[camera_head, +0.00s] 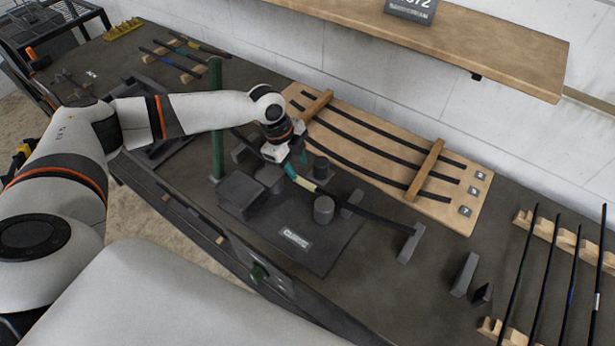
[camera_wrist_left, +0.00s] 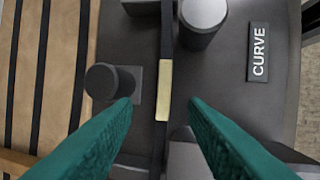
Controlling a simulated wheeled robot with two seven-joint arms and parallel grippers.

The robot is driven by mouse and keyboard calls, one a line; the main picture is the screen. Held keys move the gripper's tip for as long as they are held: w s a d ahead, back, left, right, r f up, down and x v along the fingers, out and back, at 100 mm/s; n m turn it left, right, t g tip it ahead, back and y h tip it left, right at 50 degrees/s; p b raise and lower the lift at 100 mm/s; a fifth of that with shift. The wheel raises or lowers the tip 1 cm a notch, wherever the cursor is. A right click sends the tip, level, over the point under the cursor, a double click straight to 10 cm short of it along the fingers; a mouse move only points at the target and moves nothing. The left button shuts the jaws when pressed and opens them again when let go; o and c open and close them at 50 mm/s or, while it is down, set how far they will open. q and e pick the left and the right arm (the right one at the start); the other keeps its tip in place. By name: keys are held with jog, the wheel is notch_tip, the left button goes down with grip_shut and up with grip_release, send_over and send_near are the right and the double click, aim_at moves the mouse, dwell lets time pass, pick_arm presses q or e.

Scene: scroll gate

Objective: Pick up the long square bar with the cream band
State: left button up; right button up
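The long dark bar (camera_head: 365,213) lies across the dark bending fixture, its right end on a small grey block. Its cream band (camera_head: 303,184) shows just beyond my left gripper (camera_head: 295,163). In the left wrist view the cream band (camera_wrist_left: 165,90) lies in line with the gap between the green fingers, and the bar (camera_wrist_left: 167,30) runs lengthwise through that gap. My left gripper (camera_wrist_left: 160,107) is open, with clear space on both sides of the bar. My right gripper is not in view.
Grey pegs (camera_head: 324,209) stand beside the bar on the fixture plate, labelled CURVE (camera_wrist_left: 259,52). A green post (camera_head: 216,120) stands left of the gripper. A wooden board (camera_head: 385,150) with curved strips lies behind. Banded bars (camera_head: 545,275) rest on wooden racks at right.

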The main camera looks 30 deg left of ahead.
aim_at(305, 181)
pick_arm(q)
jog(key=x, duration=0.1)
jog(key=p+x, duration=0.1)
jog(key=x, duration=0.1)
jog(key=p+x, duration=0.1)
jog(key=shift+s+d+f, duration=0.15)
jog(key=shift+s+d, duration=0.1)
jog(key=shift+s, duration=0.05)
jog(key=shift+w+f, duration=0.1)
jog(key=shift+f, duration=0.35)
grip_shut()
dwell(0.7)
jog(key=shift+r, duration=0.2)
